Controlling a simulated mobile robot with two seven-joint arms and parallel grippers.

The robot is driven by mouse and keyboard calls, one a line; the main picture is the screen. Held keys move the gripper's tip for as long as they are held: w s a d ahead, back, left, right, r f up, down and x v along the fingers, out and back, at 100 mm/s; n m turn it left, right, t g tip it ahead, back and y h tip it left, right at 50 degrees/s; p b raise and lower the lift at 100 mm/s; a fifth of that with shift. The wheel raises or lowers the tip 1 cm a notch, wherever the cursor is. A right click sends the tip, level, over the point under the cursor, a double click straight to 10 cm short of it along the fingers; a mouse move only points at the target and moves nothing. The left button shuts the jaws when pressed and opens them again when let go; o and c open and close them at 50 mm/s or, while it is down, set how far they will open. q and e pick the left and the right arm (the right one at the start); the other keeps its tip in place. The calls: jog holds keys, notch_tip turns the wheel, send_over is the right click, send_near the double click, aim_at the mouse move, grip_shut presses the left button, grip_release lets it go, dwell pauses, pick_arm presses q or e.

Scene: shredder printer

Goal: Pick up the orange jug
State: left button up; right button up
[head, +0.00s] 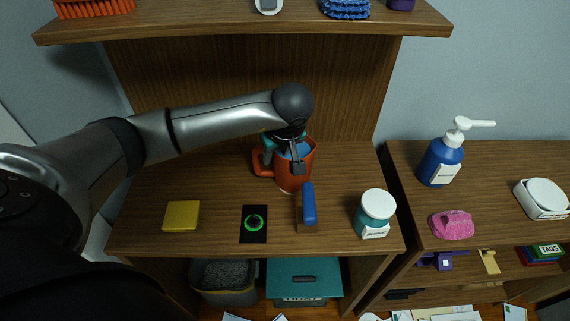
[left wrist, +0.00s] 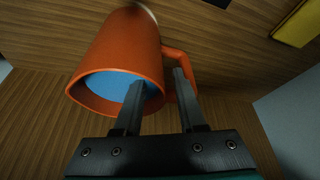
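The orange jug (head: 294,170) with a blue inside stands upright on the wooden shelf, its handle to the left in the head view. In the left wrist view the jug (left wrist: 118,48) shows its mouth and its handle on the right. My left gripper (head: 295,158) is over the jug's mouth. In the left wrist view the gripper (left wrist: 158,82) is open. One finger overlaps the mouth and the other overlaps the handle side, with the jug's rim between them. I cannot tell if either finger touches the jug. My right gripper is not in view.
A blue-handled tool (head: 308,204) lies just in front of the jug. A white-lidded jar (head: 376,208), a black card with a green ring (head: 254,224) and a yellow pad (head: 182,216) are nearby. An upper shelf (head: 240,22) overhangs the back.

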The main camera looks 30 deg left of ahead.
pick_arm(q)
grip_shut()
jog(key=shift+a, duration=0.1)
dwell(1.0)
jog(key=shift+r, duration=0.1)
